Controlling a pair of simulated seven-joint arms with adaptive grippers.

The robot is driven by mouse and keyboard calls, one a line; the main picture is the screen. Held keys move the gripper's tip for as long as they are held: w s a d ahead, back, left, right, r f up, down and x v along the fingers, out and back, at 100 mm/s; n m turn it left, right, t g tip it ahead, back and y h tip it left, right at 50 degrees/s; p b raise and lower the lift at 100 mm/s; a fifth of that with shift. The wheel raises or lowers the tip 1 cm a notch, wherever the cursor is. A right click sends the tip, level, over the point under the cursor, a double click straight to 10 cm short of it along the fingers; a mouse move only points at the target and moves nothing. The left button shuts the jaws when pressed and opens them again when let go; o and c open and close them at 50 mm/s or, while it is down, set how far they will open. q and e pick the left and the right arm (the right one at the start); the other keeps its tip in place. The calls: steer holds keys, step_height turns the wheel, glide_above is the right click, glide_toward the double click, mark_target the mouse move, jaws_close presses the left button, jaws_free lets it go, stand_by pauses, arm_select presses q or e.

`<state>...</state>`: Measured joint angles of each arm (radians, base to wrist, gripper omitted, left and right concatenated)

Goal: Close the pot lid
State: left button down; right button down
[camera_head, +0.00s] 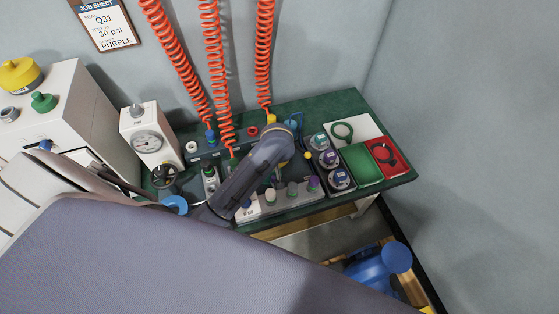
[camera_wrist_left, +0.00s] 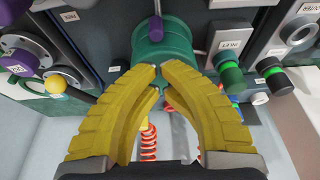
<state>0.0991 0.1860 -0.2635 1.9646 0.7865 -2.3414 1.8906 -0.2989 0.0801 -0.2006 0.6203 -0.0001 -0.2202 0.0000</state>
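In the left wrist view, a green cylindrical pot (camera_wrist_left: 165,42) stands just beyond my left gripper. A purple-ended knob and a grey rod show at its top; I cannot tell how its lid sits. My left gripper (camera_wrist_left: 160,72) has yellow fingers that arch inward. Their tips almost meet in front of the pot's near edge, with only a narrow gap and nothing clearly held between them. I cannot tell whether the tips touch the pot. In the head view my arm hides the left gripper and most of the pot. My right gripper is not in view.
The green bench (camera_head: 340,105) carries lidded round fittings (camera_head: 338,178), a green tray (camera_head: 362,164), a red tray (camera_head: 397,165) and a dial gauge (camera_head: 147,143). Red coiled hoses (camera_head: 263,60) hang down to the bench's back. A blue vessel (camera_head: 375,270) stands lower right.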

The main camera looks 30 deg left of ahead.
arm_select(q)
steer(key=shift+s+d+f, duration=0.4)
steer(key=shift+d+f, duration=0.15)
steer(key=shift+f, duration=0.15)
steer(key=shift+r, duration=0.1)
steer(key=shift+v, duration=3.7)
